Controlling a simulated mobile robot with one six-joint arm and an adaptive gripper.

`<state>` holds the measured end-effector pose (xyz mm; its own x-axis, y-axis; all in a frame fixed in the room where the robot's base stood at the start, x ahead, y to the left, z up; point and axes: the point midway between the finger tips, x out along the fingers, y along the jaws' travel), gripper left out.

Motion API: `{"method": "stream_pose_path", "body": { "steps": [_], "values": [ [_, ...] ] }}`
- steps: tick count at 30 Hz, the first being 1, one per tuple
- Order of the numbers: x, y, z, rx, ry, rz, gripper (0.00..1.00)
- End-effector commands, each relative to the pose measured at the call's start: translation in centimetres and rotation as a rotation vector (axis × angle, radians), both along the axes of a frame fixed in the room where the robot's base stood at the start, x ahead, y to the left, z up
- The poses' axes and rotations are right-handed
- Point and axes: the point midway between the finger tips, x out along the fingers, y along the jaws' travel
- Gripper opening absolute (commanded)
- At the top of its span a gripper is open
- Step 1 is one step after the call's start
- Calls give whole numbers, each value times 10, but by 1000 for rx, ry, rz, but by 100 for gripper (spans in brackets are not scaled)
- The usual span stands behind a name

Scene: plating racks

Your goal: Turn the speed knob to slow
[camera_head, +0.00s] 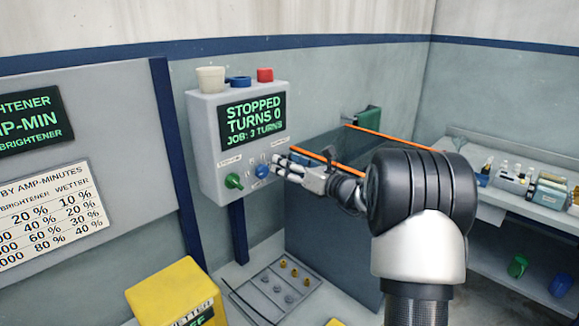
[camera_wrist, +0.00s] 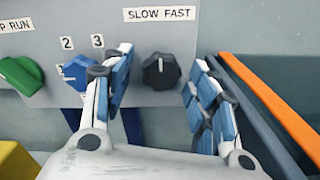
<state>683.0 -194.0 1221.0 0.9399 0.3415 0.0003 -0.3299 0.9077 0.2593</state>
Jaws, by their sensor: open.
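The speed knob (camera_wrist: 160,71) is a dark round knob on the grey control box, under the label SLOW FAST (camera_wrist: 158,14). Its white pointer mark stands about straight up, between the two words. My gripper (camera_wrist: 161,58) is open, with one blue-padded finger on each side of the knob in the picture. Gaps show on both sides, and I see no contact. In the head view my gripper (camera_head: 279,167) is at the lower right front of the control box (camera_head: 210,135) and hides the speed knob.
A blue knob (camera_wrist: 77,70) numbered 2 and 3 sits close left of my left finger, partly hidden. A green knob (camera_wrist: 20,73) is farther left. The display (camera_head: 253,118) reads STOPPED, TURNS 0. An orange-edged tank (camera_wrist: 272,110) lies close to the right.

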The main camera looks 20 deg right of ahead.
Motion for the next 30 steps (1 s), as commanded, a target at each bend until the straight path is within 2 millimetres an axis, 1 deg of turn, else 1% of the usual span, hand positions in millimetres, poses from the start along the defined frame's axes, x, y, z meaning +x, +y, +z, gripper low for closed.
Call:
{"method": "stream_pose_path", "body": {
  "steps": [5,24,30],
  "values": [
    [0,0,0,0,0,0,53],
    [-1,0,0,0,0,0,10],
    [0,0,0,-9,-3,0,9]
  ]
}}
